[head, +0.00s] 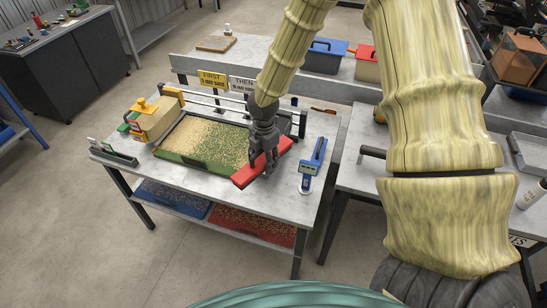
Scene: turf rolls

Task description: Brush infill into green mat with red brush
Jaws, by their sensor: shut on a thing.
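The green mat (222,147) lies in a dark-framed tray on the grey table. Pale tan infill (190,132) covers its left part thickly; toward the right the cover is thinner and more green shows. My gripper (264,168) is shut on the red brush (250,176), at the mat's right front corner. The brush lies slantwise across the tray's right edge. Its underside is hidden, so I cannot tell whether its bristles touch the mat. My arm hides part of the mat's far right side.
A yellow and tan spreader-like device (155,118) stands left of the tray. A blue upright tool (313,165) stands close right of the brush. Signs reading FIRST (212,80) and THEN (243,86) stand behind. Blue (172,198) and red (252,224) bins of granules sit below.

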